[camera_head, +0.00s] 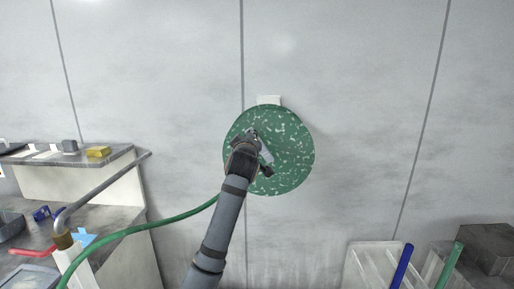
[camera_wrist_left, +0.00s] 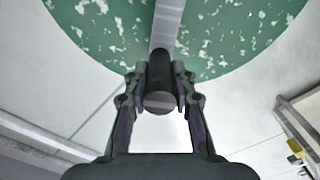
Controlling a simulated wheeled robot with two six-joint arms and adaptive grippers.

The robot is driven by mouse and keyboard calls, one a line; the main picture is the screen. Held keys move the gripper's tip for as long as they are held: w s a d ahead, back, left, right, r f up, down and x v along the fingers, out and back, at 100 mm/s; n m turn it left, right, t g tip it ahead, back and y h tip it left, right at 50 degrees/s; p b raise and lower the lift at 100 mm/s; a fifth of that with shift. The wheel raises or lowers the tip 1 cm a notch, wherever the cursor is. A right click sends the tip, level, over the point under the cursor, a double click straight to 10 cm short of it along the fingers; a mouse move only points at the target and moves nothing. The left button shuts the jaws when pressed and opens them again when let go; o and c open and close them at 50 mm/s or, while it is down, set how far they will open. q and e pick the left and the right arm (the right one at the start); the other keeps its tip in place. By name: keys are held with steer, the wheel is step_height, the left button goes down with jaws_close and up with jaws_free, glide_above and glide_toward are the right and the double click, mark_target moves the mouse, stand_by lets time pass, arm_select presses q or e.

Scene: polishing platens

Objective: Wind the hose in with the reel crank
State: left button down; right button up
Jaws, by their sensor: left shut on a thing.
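The hose reel (camera_head: 292,150) is a round green disc with pale worn flecks, mounted on the grey wall; it also fills the top of the left wrist view (camera_wrist_left: 105,30). A grey crank arm (camera_head: 265,151) lies across its face and shows in the left wrist view (camera_wrist_left: 168,25). My left gripper (camera_head: 252,136) is in front of the reel, shut on the dark cylindrical crank handle (camera_wrist_left: 160,80), with a finger on each side. The green hose (camera_head: 150,226) runs from the reel's lower left down to the bottom left. My right gripper is out of view.
At left, a bench (camera_head: 120,222) with a raised shelf (camera_head: 112,157) holds small blocks and tools. A bent metal pipe (camera_head: 105,184) stands in front. At lower right are a pale slatted rack (camera_head: 372,262), blue and green rods, and a dark box (camera_head: 488,247). The wall around the reel is clear.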

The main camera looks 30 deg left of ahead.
arm_select(q)
steer(key=s+a+f+n+b, duration=0.2)
steer(key=a+f+n+b, duration=0.2)
steer(key=f+n+b, duration=0.4)
steer(key=shift+b, duration=3.05)
steer(key=shift+f, duration=0.1)
steer(key=c, duration=1.4)
jaws_free()
steer(key=shift+c, duration=0.2)
steer(key=o, duration=0.4)
steer(key=shift+w+f, duration=0.1)
steer(key=shift+w, duration=0.15)
steer(key=shift+c, duration=0.2)
steer(key=shift+s, duration=0.1)
